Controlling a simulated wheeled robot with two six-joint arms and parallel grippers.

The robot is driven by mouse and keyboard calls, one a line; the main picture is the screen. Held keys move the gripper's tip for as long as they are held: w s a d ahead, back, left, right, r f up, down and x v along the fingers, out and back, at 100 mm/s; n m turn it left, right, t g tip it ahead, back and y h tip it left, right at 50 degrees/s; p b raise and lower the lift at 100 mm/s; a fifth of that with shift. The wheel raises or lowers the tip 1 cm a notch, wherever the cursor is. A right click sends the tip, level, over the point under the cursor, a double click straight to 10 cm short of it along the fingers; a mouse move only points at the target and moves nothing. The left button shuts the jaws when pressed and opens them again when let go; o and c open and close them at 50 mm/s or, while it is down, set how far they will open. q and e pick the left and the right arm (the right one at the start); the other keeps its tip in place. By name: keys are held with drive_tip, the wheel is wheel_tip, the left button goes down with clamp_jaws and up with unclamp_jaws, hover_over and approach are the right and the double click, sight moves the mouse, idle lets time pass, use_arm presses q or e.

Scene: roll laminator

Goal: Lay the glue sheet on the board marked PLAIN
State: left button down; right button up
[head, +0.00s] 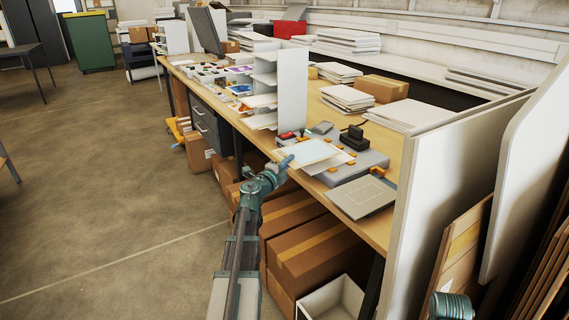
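A thin pale sheet (306,151), perhaps the glue sheet, is at the front of the workbench, with a cream sheet or flap (332,164) beside and partly under it. My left gripper (287,161) is at the pale sheet's near left edge, its blue finger overlapping it. Whether the fingers are closed on it is too small to tell. A flat grey board (360,197) with a faint outlined rectangle lies near the bench's front edge, right of the sheets. No PLAIN marking is readable. My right gripper is out of view.
A grey machine with orange clips (376,161) sits behind the sheets, with a black block (354,138) on its far side. A white shelf rack (291,88) stands to the left. A tall white panel (440,180) bounds the bench at right. Cardboard boxes (322,250) sit below.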

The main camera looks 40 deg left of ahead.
use_arm(q)
drive_tip(key=shift+w+d+f+b, duration=0.3)
drive_tip(key=shift+w+f, duration=0.1)
drive_tip(key=shift+w, duration=0.2)
drive_tip(key=shift+w+f, duration=0.2)
drive_tip(key=shift+f, duration=0.05)
drive_tip(key=shift+f+b, duration=1.3)
drive_tip(key=shift+b, duration=0.25)
drive_tip(key=shift+f, duration=0.15)
drive_tip(key=c, duration=1)
unclamp_jaws()
drive_tip(key=shift+s, duration=0.2)
